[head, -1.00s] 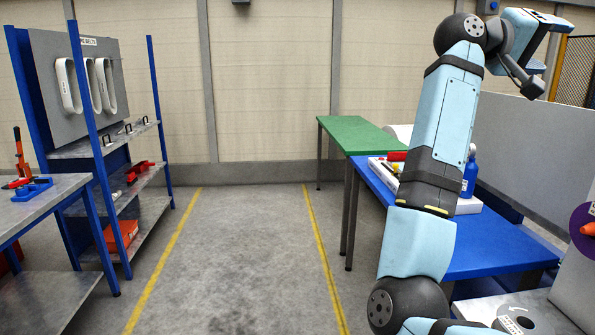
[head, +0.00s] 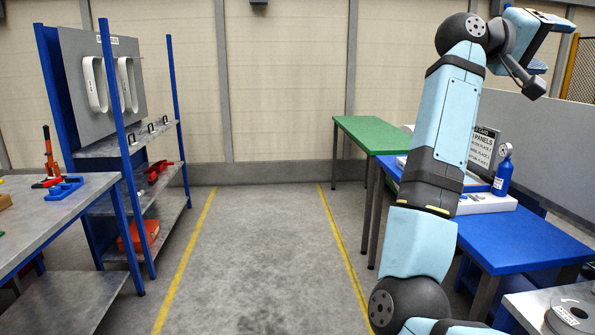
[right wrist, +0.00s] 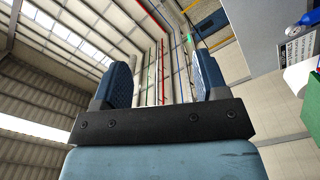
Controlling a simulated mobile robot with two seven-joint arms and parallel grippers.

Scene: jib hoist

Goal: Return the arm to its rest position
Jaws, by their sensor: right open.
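My right arm (head: 447,125) rises from the bottom of the head view, bends at the top and reaches to the upper right. The gripper end of this arm is at the upper right of the head view, and its fingers are hard to make out there. In the right wrist view my right gripper (right wrist: 160,85) points up toward the roof. Its two blue fingers stand wide apart with nothing between them. My left gripper does not show in either view.
A blue table (head: 520,240) with a blue bottle (head: 503,172) stands right, behind my arm. A green table (head: 372,134) is farther back. A shelf rack (head: 130,145) and grey workbench (head: 60,215) stand left. The floor aisle (head: 265,260) between yellow lines is clear.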

